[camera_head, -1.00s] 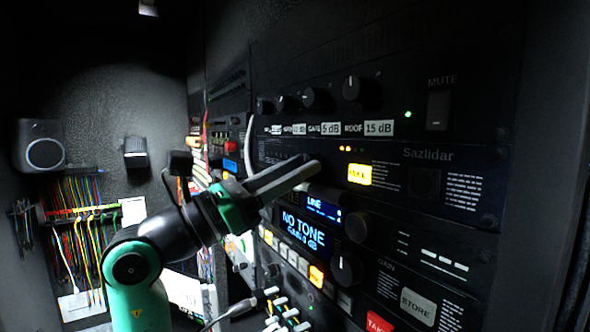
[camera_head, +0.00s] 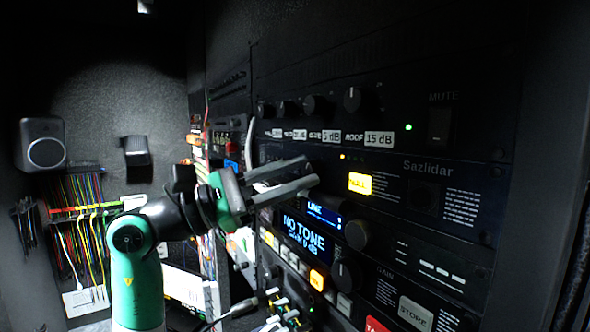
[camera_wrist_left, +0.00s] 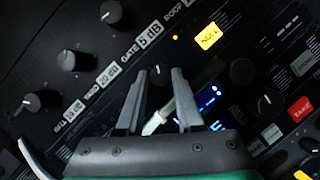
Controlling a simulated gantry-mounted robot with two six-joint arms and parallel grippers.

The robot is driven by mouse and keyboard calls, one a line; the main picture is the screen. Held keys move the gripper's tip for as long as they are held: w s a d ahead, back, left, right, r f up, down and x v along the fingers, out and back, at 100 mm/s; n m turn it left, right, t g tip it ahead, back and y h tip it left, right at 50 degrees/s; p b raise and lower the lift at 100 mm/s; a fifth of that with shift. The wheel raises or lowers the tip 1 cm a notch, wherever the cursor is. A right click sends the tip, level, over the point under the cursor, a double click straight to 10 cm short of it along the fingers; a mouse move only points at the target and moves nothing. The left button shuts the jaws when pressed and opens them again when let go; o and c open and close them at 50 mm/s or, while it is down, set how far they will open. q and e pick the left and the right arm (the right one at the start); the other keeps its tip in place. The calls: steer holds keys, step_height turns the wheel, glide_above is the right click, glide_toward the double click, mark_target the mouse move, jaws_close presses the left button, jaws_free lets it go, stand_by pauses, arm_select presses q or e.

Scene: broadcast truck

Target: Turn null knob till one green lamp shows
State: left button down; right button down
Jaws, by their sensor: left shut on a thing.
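My left gripper (camera_head: 312,172) reaches in from the left, its fingertips at the rack panel below the row of labelled knobs. In the left wrist view the fingers (camera_wrist_left: 160,73) close around a dark knob (camera_wrist_left: 158,76), apparently the null knob; I cannot read its label, and in the head view the fingers hide it. Beside it, a small amber lamp (camera_head: 342,157) is lit, with a fainter glow to its right; it looks yellow in the left wrist view (camera_wrist_left: 175,38). I see no green lamp in this lamp row. My right gripper is not in view.
A lit yellow button (camera_head: 360,183) lies right of the fingertips. Displays reading "LINE" and "NO TONE" (camera_head: 303,233) sit just below. Knobs (camera_head: 354,99) line the panel above. A separate green lamp (camera_head: 408,127) glows near the MUTE switch (camera_head: 439,126).

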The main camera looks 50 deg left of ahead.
arm_select(q)
steer(key=shift+r+m+g+h, duration=0.1)
steer(key=shift+m+g+h, duration=0.25)
steer(key=shift+m, duration=0.8)
steer(key=shift+r+m+g+h, duration=0.15)
steer(key=shift+m+g, duration=0.4)
steer(key=shift+m, duration=0.6)
steer(key=shift+f, duration=0.1)
steer(key=c, duration=0.5)
jaws_free()
steer(key=shift+a, duration=0.1)
steer(key=shift+c, duration=0.2)
